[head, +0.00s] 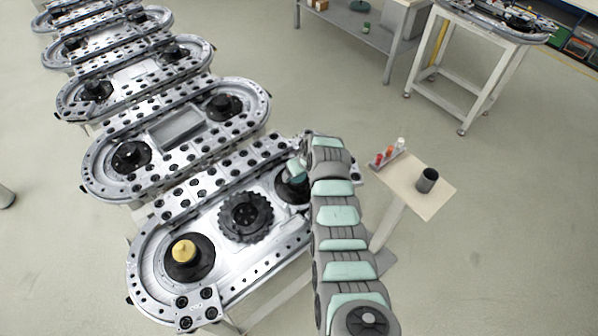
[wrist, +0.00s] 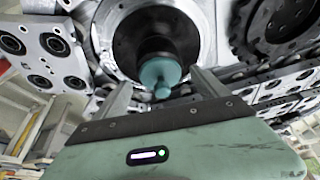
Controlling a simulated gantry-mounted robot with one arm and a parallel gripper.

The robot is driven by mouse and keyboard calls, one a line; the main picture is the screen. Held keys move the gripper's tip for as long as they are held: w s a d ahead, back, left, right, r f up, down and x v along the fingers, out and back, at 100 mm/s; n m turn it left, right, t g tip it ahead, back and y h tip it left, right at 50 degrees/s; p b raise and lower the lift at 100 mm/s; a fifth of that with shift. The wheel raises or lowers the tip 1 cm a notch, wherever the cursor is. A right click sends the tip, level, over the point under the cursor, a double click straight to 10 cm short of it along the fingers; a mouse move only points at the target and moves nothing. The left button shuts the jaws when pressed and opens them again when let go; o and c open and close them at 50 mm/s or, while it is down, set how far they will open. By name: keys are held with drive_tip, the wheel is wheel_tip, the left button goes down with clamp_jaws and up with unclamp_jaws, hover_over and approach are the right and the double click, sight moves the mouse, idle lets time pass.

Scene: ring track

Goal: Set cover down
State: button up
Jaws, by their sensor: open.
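A teal cover with a small knob (wrist: 158,74) sits on a round black hub (wrist: 157,30) in the wrist view. My gripper (wrist: 160,90) is open, with one finger on each side of the knob and a visible gap to each. In the head view my gripper (head: 297,172) is over the black hub (head: 291,190) at the right end of the nearest ring track (head: 225,285), and my arm partly hides that end. A yellow knobbed cover (head: 184,250) sits on the black hub at the track's left end.
A black toothed wheel (head: 246,217) lies between the two hubs. Several similar tracks stretch away behind. A small side table (head: 415,190) at right holds a dark cup (head: 427,180) and a rack of small coloured items (head: 388,153). Open floor lies beyond.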

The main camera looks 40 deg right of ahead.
drive_tip(key=d+b+v, duration=0.1)
drive_tip(key=v, duration=1)
drive_tip(key=shift+a+r, duration=0.15)
drive_tip(key=shift+a, duration=0.35)
drive_tip(key=shift+s, duration=0.1)
